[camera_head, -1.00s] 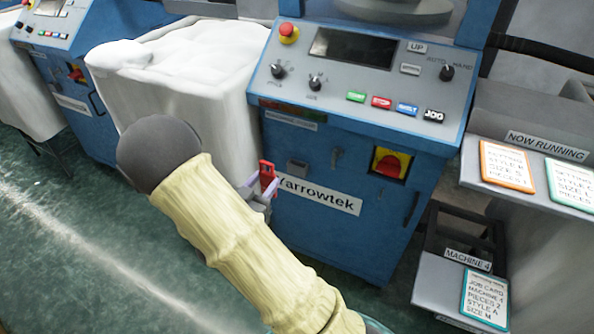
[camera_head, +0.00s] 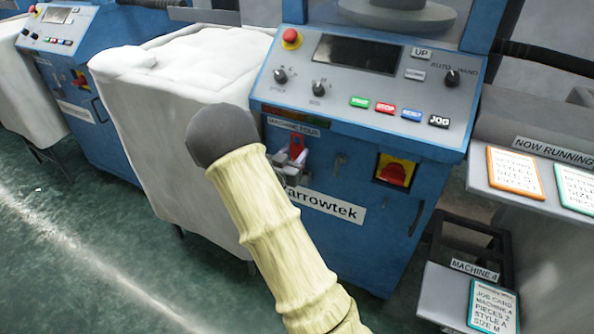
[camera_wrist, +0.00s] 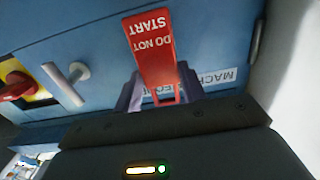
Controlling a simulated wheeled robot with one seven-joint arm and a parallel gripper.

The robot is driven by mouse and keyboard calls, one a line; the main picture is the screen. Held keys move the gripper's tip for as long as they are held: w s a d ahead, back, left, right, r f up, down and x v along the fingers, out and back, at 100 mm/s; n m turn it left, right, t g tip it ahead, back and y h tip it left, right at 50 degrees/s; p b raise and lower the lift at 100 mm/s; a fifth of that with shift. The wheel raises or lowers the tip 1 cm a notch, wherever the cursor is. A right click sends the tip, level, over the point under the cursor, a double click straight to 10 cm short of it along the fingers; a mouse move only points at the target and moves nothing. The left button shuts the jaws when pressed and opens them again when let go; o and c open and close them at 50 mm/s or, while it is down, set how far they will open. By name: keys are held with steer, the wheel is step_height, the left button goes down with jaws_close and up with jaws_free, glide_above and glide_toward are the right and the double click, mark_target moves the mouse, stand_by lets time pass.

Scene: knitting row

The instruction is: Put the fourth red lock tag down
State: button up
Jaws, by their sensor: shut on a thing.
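The red lock tag (camera_wrist: 150,48), lettered DO NOT START, is between the pale purple fingers of my gripper (camera_wrist: 158,92) in the wrist view. In the head view the tag (camera_head: 297,146) shows small and partly covered, with my gripper (camera_head: 292,162) around its lower part. Gripper and tag are in front of the blue front of the Yarrowtek machine (camera_head: 365,240), just below its machine four plate (camera_head: 293,125). I cannot tell whether the tag touches the panel.
A yellow and red rotary switch (camera_head: 394,170) and a grey hook-like handle (camera_head: 340,162) are on the panel to the right. A white covered bin (camera_head: 190,120) stands close on the left. A shelf with a job card (camera_head: 492,306) is at lower right.

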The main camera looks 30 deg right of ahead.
steer(key=shift+x, duration=1.05)
step_height(320, 180, down, 3)
steer(key=shift+f+b, duration=0.1)
steer(key=shift+b, duration=0.5)
steer(key=shift+f, duration=0.15)
steer(key=shift+f+b, duration=0.55)
steer(key=shift+f, duration=1.2)
steer(key=shift+f, duration=0.2)
steer(key=o, duration=1)
steer(key=shift+c, duration=0.2)
steer(key=shift+r, duration=0.1)
